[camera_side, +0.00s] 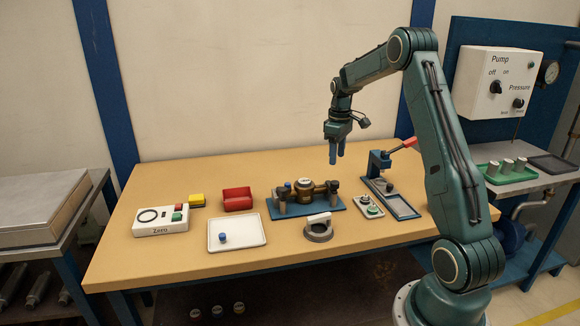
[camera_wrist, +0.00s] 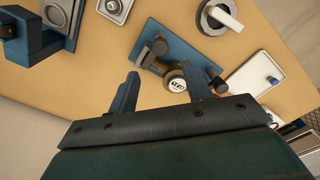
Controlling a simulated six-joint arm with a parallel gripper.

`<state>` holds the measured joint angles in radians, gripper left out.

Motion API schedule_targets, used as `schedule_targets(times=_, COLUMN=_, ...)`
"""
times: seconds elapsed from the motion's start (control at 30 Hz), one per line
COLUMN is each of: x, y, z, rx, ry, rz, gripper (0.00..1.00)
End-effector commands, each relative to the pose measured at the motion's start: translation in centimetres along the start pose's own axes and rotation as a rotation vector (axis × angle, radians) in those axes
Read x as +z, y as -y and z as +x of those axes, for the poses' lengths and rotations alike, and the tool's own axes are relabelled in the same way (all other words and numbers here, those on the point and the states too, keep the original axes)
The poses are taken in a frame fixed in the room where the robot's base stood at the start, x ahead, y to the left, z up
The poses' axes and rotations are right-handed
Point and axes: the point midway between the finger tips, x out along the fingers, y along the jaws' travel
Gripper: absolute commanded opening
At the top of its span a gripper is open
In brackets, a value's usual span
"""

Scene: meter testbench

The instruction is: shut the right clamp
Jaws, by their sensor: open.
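The meter (camera_side: 304,188), a brass body with a dark top, sits on a blue plate (camera_side: 318,209) mid-table; its round white face (camera_wrist: 176,84) shows in the wrist view. The right clamp (camera_side: 333,194) is a dark piece with a grey post at the meter's right end. In the wrist view a dark clamp piece (camera_wrist: 156,48) stands beside the meter, apart from my fingers. I cannot tell the clamp's lever position. My gripper (camera_side: 336,159) is open and empty, pointing down above and behind the plate. Its fingers (camera_wrist: 172,92) frame the meter in the wrist view, partly hiding its far end.
A blue press with a red handle (camera_side: 402,144) stands to the right. A small tray with buttons (camera_side: 369,206) and a grey ring with a white bar (camera_side: 318,228) lie near the plate. Left are a white tray (camera_side: 250,243), a red bin (camera_side: 237,200) and a Zero box (camera_side: 160,222).

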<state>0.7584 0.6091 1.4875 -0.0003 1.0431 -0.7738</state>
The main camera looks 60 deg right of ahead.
Motion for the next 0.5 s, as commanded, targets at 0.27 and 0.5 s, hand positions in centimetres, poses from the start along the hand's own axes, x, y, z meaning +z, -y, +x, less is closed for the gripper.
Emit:
schedule_targets(times=0.27, x=0.0, y=0.0, z=-3.6, rx=0.001, ry=-0.002, rz=0.000, gripper=0.49)
schedule_targets(times=0.5, x=0.0, y=0.0, z=-4.5, rx=0.001, ry=-0.001, rz=0.000, gripper=0.49)
